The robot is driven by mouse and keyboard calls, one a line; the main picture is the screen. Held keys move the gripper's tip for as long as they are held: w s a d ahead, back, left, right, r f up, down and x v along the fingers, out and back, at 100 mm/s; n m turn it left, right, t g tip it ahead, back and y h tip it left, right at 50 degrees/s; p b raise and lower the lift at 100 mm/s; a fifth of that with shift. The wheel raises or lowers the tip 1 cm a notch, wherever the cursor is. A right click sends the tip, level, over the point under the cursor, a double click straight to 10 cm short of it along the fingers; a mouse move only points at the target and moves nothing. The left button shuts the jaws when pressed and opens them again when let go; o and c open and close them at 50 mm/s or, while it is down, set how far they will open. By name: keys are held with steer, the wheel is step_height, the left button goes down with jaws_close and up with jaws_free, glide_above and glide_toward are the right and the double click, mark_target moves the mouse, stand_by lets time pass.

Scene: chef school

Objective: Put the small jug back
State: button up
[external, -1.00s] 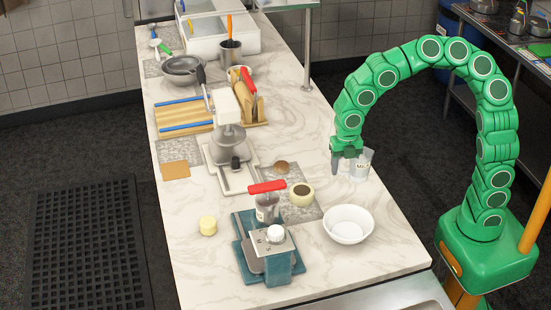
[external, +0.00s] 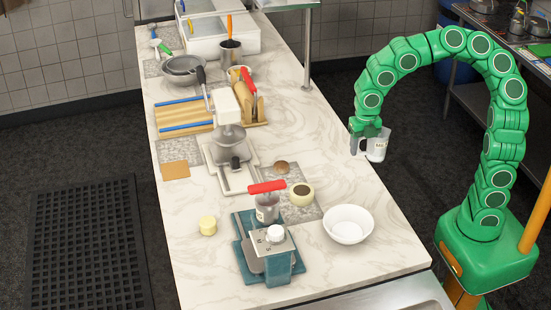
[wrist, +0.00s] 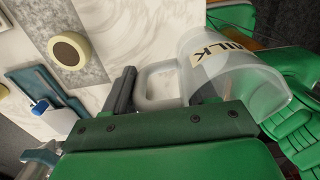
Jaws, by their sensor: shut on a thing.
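The small jug (external: 378,145) is clear and whitish with a "MILK" label. My gripper (external: 363,142) is shut on it and holds it up near the right edge of the marble counter (external: 345,120). In the wrist view the jug (wrist: 247,85) lies sideways in the picture, with its handle (wrist: 157,85) between the two fingers of my gripper (wrist: 160,92). One finger shows blurred through the jug's clear wall. The jug looks empty, though its inside is only partly visible.
A white bowl (external: 348,225) stands near the counter's right front. A cream round pot (external: 301,194) sits on a grey stone slab (external: 305,212). A teal scale-like device (external: 268,265) is in front. The counter's right strip behind the bowl is mostly bare.

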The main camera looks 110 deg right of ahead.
steer(key=shift+w+d+f, duration=1.05)
steer(key=shift+w+f, duration=0.4)
steer(key=shift+w, duration=0.1)
steer(key=shift+w+d+f, duration=1.1)
steer(key=shift+w+f, duration=0.4)
steer(key=shift+w, duration=0.05)
steer(key=shift+w+d+f, duration=1.05)
steer(key=shift+w+f, duration=0.4)
steer(key=shift+w, duration=0.1)
steer(key=shift+f, duration=1.5)
steer(key=shift+f, duration=0.15)
steer(key=o, duration=1.4)
step_height(320, 180, up, 12)
steer(key=shift+r, duration=0.15)
